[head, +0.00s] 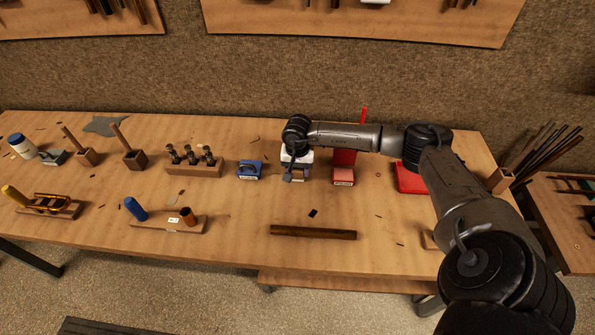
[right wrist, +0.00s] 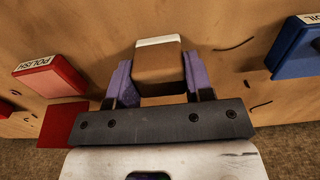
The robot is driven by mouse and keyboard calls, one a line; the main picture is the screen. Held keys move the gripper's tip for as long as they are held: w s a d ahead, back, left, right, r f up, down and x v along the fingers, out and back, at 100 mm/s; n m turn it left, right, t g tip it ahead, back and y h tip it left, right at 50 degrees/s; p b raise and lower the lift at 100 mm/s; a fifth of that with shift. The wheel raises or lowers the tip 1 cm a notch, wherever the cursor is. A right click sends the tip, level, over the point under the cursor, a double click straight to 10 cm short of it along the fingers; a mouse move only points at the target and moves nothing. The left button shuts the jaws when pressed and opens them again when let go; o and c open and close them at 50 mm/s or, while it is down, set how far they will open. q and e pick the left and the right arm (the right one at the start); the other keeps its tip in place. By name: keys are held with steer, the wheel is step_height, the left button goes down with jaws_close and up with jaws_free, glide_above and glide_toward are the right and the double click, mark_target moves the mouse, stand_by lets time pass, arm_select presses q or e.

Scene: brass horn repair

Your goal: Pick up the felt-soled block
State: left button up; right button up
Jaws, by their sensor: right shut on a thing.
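The felt-soled block (right wrist: 158,68) shows in the right wrist view as a brown wooden block with a pale strip along its far edge. My right gripper (right wrist: 158,85) has its two purple-padded fingers against the block's left and right sides and is shut on it. In the head view the right gripper (head: 297,174) is over the middle of the bench, between the blue and red blocks, and mostly hides the felt-soled block. I cannot tell whether the block touches the bench. My left gripper is not in view.
A blue block (head: 248,170) labelled OIL stands left of the gripper, and a red block (head: 344,176) labelled POLISH stands right. A rack of several tools (head: 195,168) is farther left. A dark wooden bar (head: 313,232) lies in front. A red tray (head: 408,180) lies under my right arm.

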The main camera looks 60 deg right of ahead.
step_height(320, 180, up, 4)
steer(key=shift+r+p, duration=0.25)
steer(key=shift+p, duration=0.2)
steer(key=s+d+r, duration=0.1)
steer(key=s+r, duration=0.2)
steer(key=s, duration=0.2)
steer(key=s+d+r+p, duration=0.1)
steer(key=s+r, duration=0.2)
steer(key=s, duration=0.3)
steer(key=shift+s+r, duration=0.2)
steer(key=shift+r, duration=0.05)
